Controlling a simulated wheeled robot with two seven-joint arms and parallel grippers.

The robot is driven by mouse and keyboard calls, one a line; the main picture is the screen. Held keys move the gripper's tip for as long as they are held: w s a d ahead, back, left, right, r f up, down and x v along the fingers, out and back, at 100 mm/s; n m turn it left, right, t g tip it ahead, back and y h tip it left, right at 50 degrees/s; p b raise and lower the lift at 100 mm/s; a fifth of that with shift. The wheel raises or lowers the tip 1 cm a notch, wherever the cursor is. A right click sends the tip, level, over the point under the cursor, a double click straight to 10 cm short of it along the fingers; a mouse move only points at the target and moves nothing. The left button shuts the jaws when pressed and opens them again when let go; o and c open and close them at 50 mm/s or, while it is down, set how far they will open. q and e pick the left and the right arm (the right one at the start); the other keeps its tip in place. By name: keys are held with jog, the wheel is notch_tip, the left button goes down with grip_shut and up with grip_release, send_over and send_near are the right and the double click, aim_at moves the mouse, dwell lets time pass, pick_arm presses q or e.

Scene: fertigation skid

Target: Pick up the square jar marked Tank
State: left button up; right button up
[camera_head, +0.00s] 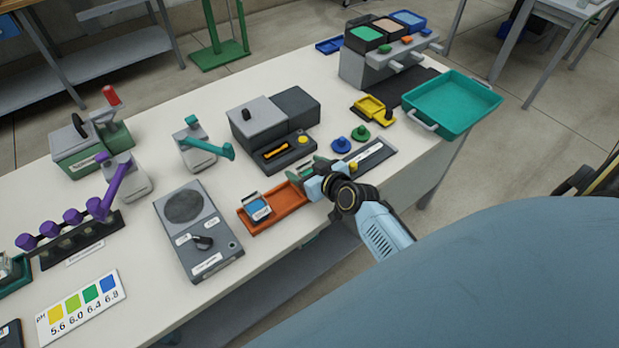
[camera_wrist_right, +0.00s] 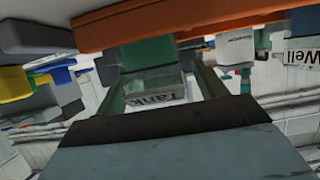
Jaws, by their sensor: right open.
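The square jar marked Tank (camera_wrist_right: 158,88) shows in the right wrist view, with a clear body and a white label that appears upside down. It lies between the two green fingers of my right gripper (camera_wrist_right: 165,95). The fingers are open, and I cannot tell whether either touches the jar. In the head view my right gripper (camera_head: 308,173) is low over the right end of the orange tray (camera_head: 284,212). I cannot make out the Tank jar there; the gripper may hide it. My left gripper is not in view.
Another labelled jar (camera_head: 257,208) stands in the tray; a label reading Well (camera_wrist_right: 303,55) shows in the wrist view. A grey stirrer-like plate (camera_head: 217,253) is left of the tray. A dark grey device (camera_head: 275,125) stands behind. A teal tray (camera_head: 455,100) is at the far right.

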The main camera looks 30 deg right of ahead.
jog(key=shift+w+f, duration=0.1)
jog(key=shift+w, duration=0.2)
jog(key=shift+c, duration=0.4)
jog(key=c, duration=1)
